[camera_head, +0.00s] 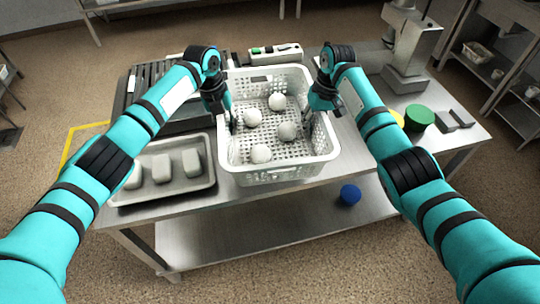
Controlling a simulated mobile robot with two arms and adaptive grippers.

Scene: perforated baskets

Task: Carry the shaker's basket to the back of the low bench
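A white perforated basket (278,176) sits near the front edge of the steel bench (350,160), holding several white round pieces (261,153). No shaker can be made out in it. My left gripper (232,124) points down at the basket's left wall. My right gripper (308,118) points down at its right wall. The fingertips are dark, small and partly hidden by the walls, so whether they are open or shut on them is unclear. The basket looks level and appears to rest on the bench top.
A grey tray (208,187) with pale blocks is left of the basket. A dark slatted unit (130,90) and a small device (275,51) stand behind. A green round item (419,117) and a grey machine (412,45) are right. A blue ball (350,194) lies on the lower shelf (230,235).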

